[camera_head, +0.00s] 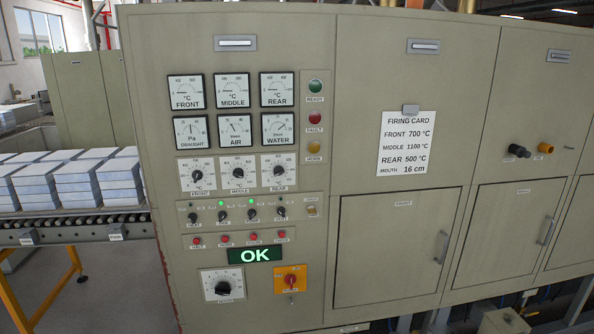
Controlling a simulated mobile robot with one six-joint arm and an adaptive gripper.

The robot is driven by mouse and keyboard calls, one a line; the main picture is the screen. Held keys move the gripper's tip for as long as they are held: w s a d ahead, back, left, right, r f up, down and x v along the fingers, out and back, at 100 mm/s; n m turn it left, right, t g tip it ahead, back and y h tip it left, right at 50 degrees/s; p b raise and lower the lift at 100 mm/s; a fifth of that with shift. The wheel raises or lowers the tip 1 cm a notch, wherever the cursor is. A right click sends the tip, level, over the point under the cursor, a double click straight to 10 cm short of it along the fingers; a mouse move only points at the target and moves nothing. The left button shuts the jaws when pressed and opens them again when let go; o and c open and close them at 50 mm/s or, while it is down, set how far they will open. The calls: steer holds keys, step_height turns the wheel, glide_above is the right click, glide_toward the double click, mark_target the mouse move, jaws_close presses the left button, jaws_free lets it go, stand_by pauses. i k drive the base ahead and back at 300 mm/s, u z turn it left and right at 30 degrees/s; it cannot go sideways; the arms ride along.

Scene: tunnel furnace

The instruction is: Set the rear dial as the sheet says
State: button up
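The rear dial (278,172) is a black knob on a white scale plate marked °C, with the label REAR below it. It is the rightmost of three such dials; its exact setting is too small to read. The firing card (405,144) is a white sheet clipped to the cabinet door right of the controls. It reads FRONT 700 °C, MIDDLE 1100 °C, REAR 500 °C, MOUTH 16 cm. The REAR gauge (277,90) is in the top row, above the dial. My gripper is not in view.
The front dial (197,175) and middle dial (238,174) sit close left of the rear dial. Below are toggle switches, red buttons, a green OK display (255,255) and an orange-plated switch (291,279). Stacked white blocks (88,180) stand on a roller conveyor at left.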

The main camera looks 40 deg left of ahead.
mark_target(277, 170)
steer(key=i, duration=0.45)
steer(key=u, duration=0.55)
steer(key=i, duration=0.75)
steer(key=u, duration=0.7)
